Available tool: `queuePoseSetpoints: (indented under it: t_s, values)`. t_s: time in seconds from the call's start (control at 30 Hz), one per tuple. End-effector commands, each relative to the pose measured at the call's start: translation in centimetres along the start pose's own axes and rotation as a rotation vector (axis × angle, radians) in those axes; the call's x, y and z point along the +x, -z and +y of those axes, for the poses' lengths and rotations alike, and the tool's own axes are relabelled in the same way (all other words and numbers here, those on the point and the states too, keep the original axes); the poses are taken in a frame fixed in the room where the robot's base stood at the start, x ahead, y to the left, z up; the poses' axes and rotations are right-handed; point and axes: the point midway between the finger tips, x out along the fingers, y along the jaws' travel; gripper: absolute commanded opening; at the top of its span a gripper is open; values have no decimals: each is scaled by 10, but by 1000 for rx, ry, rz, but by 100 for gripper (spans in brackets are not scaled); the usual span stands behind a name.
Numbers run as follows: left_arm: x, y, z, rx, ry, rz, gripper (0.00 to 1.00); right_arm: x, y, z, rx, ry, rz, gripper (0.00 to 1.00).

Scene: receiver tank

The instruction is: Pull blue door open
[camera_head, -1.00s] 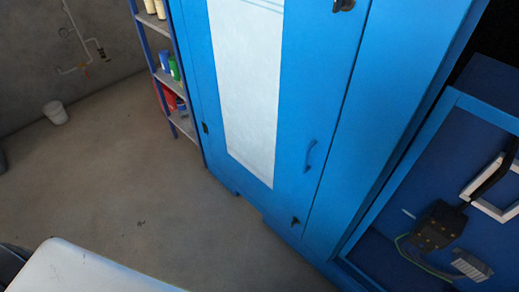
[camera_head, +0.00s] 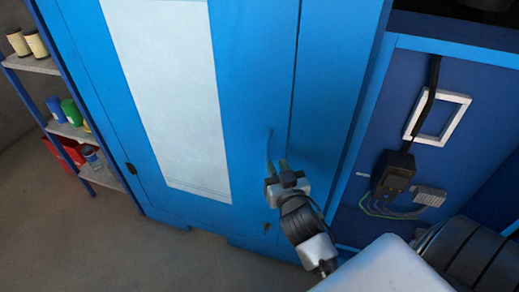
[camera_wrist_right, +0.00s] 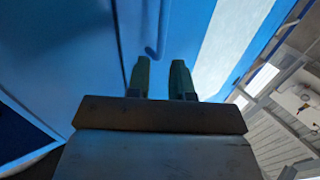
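The blue door (camera_head: 250,85) with a long white panel (camera_head: 170,90) is on a tall blue cabinet and looks shut. Its small blue handle (camera_head: 269,143) is near the door's right edge. My right gripper (camera_head: 277,165) is in front of the handle, with its fingers pointing at the door and partly covering the handle's lower part. In the right wrist view, the two green fingertips (camera_wrist_right: 162,75) are apart and nothing shows between them. The handle (camera_wrist_right: 157,45) lies just beyond them, and I cannot tell whether they touch it. My left gripper is not in view.
A shelf rack (camera_head: 68,128) with cans and bottles stands left of the cabinet. An open blue compartment with a black box (camera_head: 393,175) and cables is on the right. Bare floor (camera_head: 70,235) lies at the lower left.

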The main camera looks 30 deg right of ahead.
Motion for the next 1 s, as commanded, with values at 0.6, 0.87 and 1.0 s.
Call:
queuePoseSetpoints:
  t_s: [0.6, 0.87, 1.0]
  values:
    - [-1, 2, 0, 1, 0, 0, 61, 78, 0, -1, 0, 2, -1, 22]
    - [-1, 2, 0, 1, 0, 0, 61, 78, -1, -1, 0, 2, -2, 14]
    - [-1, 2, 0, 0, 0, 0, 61, 78, -1, -1, 0, 2, -2, 0]
